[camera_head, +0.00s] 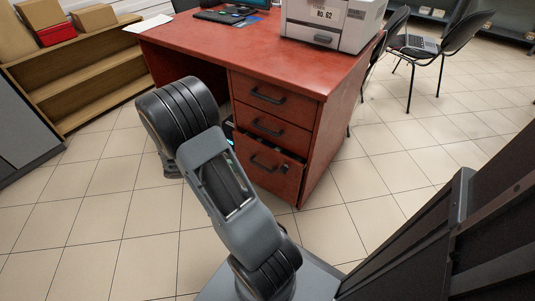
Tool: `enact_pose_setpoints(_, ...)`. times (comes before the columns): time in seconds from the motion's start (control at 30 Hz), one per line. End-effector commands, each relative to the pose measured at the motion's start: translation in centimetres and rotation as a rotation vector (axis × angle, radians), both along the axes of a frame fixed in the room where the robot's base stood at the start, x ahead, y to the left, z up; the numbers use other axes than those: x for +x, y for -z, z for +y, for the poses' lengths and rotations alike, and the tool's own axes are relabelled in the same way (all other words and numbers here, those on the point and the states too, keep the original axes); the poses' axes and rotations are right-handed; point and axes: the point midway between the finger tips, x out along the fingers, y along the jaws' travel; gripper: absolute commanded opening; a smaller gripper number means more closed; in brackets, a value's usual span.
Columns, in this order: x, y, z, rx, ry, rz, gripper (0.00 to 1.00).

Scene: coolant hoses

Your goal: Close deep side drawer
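The red-brown desk (335,78) has a stack of three drawers with dark bar handles. The deep bottom drawer (262,178) is the lowest and tallest. Its front stands out from the drawers above, and a dark opening with some contents shows over its top edge, so it is partly open. Its handle (264,166) is on the upper part of the front. My arm stands in front and to the left of the drawers and hides part of the bottom drawer's left side. My gripper's fingers do not show.
The upper drawer (258,97) and middle drawer (266,126) look shut. A printer (325,22) stands on the desk. Wooden shelves (85,75) with boxes are at the left, chairs (440,50) at the back right. The tiled floor (345,195) right of the drawers is clear.

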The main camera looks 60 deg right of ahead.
Motion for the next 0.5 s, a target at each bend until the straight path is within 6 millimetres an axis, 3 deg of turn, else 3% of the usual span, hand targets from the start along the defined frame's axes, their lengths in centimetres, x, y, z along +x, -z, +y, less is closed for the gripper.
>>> enact_pose_setpoints(0.1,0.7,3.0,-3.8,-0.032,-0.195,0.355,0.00)
enact_pose_setpoints(0.2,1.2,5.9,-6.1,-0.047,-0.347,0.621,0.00)
enact_pose_setpoints(0.33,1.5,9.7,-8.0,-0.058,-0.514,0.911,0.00)
enact_pose_setpoints(0.5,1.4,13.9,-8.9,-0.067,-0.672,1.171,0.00)
